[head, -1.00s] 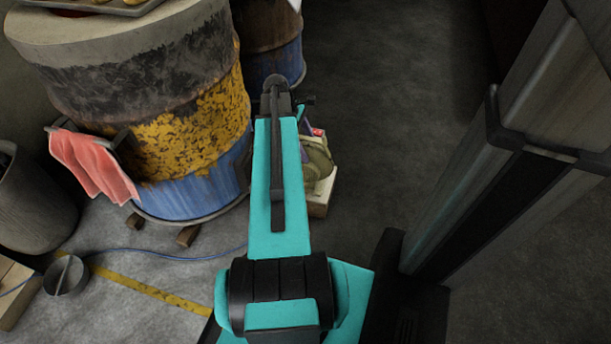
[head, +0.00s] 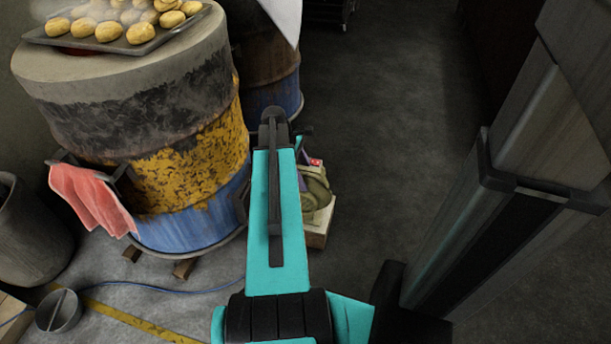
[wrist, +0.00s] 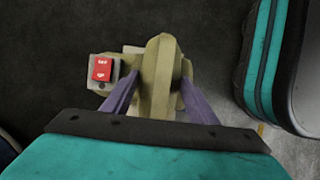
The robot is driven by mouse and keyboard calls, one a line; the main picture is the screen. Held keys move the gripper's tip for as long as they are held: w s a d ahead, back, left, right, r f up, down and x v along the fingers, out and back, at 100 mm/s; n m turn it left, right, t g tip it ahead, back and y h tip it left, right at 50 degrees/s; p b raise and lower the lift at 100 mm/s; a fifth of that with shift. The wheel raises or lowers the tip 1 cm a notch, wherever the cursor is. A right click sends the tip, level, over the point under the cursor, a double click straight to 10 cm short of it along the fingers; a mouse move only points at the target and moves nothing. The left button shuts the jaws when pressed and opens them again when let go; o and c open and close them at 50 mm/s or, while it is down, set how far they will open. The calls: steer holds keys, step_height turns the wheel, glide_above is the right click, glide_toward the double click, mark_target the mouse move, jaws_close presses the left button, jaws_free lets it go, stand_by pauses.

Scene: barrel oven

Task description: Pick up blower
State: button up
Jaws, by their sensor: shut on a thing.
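The blower (wrist: 160,72) is an olive-green housing with a red switch (wrist: 102,69) on a grey box at its left side. In the wrist view my gripper (wrist: 158,95) has its two purple fingers on either side of the housing, shut on it. In the head view the blower (head: 316,190) shows just right of my arm, partly hidden by it, at a pale block (head: 318,232). I cannot tell whether the blower touches the block.
A large painted barrel (head: 190,150) stands left of my arm, with a tray (head: 70,40) of buns on top and a pink cloth (head: 90,198) on its side. A blue cable (head: 190,291) crosses the floor. Open floor (head: 400,110) lies beyond and right.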

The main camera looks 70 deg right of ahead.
step_height(320, 180, up, 3)
steer(key=shift+f+p, duration=0.1)
steer(key=shift+p, duration=0.4)
steer(key=shift+s+a+f, duration=0.1)
steer(key=shift+s+a, duration=0.05)
steer(key=shift+a, duration=0.5)
steer(key=s+a+r+p, duration=0.1)
steer(key=a+p, duration=0.2)
steer(key=a, duration=0.6)
steer(key=shift+a+p, duration=0.1)
steer(key=shift+p, duration=0.45)
steer(key=shift+c, duration=0.8)
steer(key=shift+a+p, duration=0.2)
steer(key=shift+p, duration=0.4)
